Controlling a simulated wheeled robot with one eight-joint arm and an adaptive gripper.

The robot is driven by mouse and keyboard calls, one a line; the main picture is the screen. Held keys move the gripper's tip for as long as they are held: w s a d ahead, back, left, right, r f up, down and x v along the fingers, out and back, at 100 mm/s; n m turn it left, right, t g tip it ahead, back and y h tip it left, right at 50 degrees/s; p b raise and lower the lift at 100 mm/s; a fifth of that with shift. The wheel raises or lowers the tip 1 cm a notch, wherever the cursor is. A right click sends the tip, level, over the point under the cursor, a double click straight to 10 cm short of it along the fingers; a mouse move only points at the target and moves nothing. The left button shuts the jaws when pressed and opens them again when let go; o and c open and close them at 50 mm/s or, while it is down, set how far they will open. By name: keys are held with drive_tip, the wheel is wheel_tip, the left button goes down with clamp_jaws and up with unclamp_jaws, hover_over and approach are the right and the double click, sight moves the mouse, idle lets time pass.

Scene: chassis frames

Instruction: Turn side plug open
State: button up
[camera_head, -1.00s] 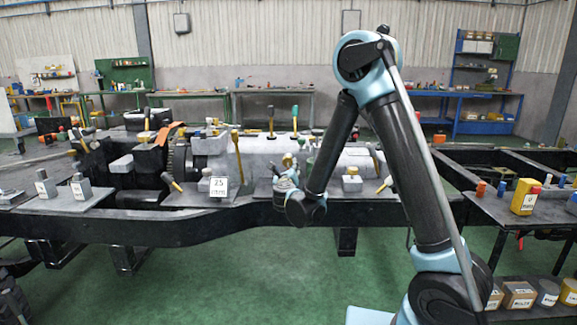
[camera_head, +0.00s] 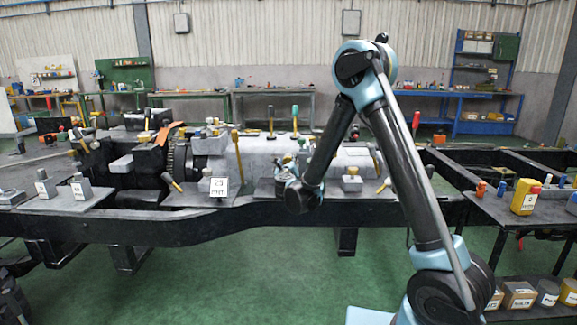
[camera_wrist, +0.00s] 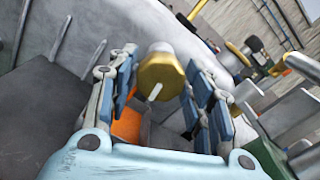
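The side plug is a brass, many-sided knob (camera_wrist: 161,76) with a white slanted mark on its face, on the grey housing (camera_wrist: 140,22) in the wrist view. My gripper (camera_wrist: 164,84) is open, with one blue-and-grey finger on each side of the plug. A narrow gap shows at the left finger; whether the right finger touches the plug I cannot tell. In the head view my gripper (camera_head: 284,177) is at the grey gearbox housing (camera_head: 262,155), partly hidden by my wrist. I cannot clearly make out the plug there.
A small plate with a number sign (camera_head: 219,187) stands left of my gripper. The black chassis rail (camera_head: 190,225) runs below. A yellow box (camera_head: 524,197) stands on the right table.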

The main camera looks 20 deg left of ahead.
drive_tip(key=c, duration=0.5)
drive_tip(key=shift+m, duration=1.5)
drive_tip(key=o, duration=1.1)
